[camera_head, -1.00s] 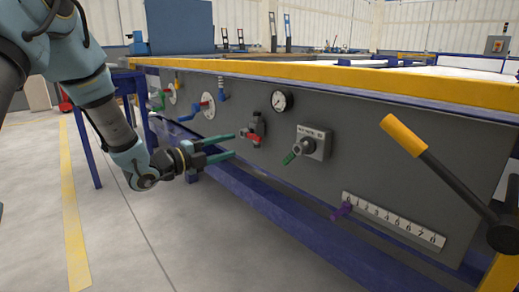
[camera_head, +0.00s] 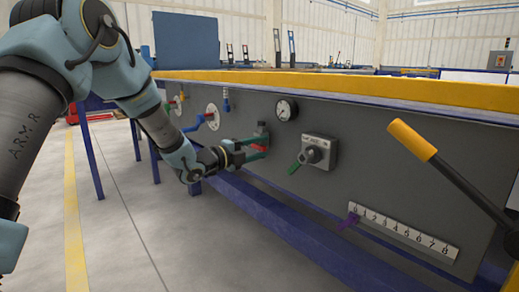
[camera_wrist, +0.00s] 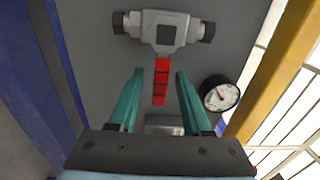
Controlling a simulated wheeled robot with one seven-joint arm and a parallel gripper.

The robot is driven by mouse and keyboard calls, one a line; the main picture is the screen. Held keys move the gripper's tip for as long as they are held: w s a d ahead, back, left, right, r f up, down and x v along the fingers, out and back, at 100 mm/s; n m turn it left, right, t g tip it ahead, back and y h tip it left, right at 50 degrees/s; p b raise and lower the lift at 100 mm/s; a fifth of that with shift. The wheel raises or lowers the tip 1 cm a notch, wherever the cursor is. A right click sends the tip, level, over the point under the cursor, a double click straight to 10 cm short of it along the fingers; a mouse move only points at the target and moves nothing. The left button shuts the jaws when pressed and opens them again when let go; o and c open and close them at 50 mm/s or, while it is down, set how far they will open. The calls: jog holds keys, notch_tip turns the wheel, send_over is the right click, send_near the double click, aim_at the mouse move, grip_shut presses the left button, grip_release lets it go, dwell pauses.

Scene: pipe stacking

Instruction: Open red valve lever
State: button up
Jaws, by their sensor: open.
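The red valve lever (camera_wrist: 161,82) sticks out from a grey valve body (camera_wrist: 165,32) on the panel in the wrist view. My gripper (camera_wrist: 160,75) is open, with one green finger on each side of the lever. A gap shows between the lever and each finger, so it is not gripped. In the head view my gripper (camera_head: 262,147) reaches the panel at the valve (camera_head: 261,130), and its fingers partly hide the red lever (camera_head: 260,148).
A pressure gauge (camera_head: 286,110) sits right of the valve, close to one finger in the wrist view (camera_wrist: 220,94). A rotary switch (camera_head: 317,151) with a green handle, a numbered scale (camera_head: 405,232) and a yellow-ended lever (camera_head: 412,140) are further right. A blue lever (camera_head: 196,123) is left.

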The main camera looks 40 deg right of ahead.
jog(key=shift+c, duration=0.4)
grip_shut()
dwell(0.9)
